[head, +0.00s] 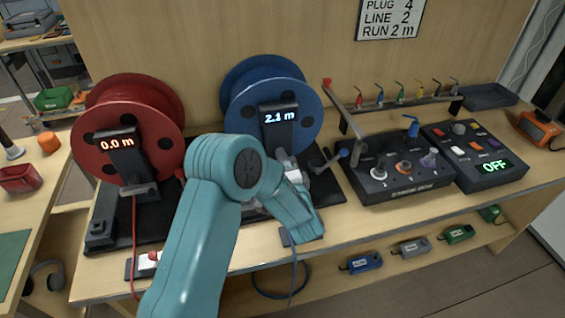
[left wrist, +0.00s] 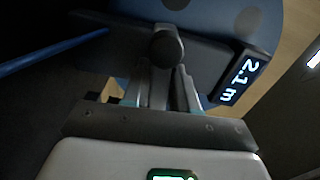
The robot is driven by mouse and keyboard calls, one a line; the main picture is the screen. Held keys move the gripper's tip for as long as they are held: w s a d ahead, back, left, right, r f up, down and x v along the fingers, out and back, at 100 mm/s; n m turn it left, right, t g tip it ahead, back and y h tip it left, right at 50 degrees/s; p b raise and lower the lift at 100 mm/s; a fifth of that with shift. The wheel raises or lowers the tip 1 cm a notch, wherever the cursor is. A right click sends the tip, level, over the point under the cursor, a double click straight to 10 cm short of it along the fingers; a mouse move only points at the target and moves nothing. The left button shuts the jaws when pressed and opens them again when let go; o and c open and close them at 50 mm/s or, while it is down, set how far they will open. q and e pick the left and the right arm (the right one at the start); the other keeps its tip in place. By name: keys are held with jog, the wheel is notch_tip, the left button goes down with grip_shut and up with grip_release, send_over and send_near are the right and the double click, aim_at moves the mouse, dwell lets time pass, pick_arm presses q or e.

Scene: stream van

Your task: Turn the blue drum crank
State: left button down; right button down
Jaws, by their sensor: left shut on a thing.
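The blue drum (head: 308,98) stands upright at the back of the bench, and its display (head: 279,117) reads 2.1 m. My left gripper (head: 287,163) is in front of the drum, below the display, with my forearm partly covering it. In the left wrist view, its fingers (left wrist: 167,92) are shut on the dark round crank knob (left wrist: 167,46). The drum face (left wrist: 215,22) and the 2.1 m display (left wrist: 238,80) are close behind. Most of the crank is hidden in the head view. My right gripper is not in view.
A red drum (head: 165,115) reading 0.0 m stands left. A control box (head: 398,180) and a switch box (head: 480,160) showing OFF stand right. A blue cable (head: 293,268) hangs off the front edge. A wall sign (head: 390,18) reads PLUG 4, LINE 2, RUN 2 m.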

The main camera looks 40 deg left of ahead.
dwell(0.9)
pick_arm(q)
jog(key=c, duration=1)
grip_release()
jog(key=shift+c, duration=0.2)
jog(key=b+v, duration=0.2)
jog(key=v, duration=1.4)
jog(key=shift+s, duration=0.15)
jog(key=shift+d, duration=0.1)
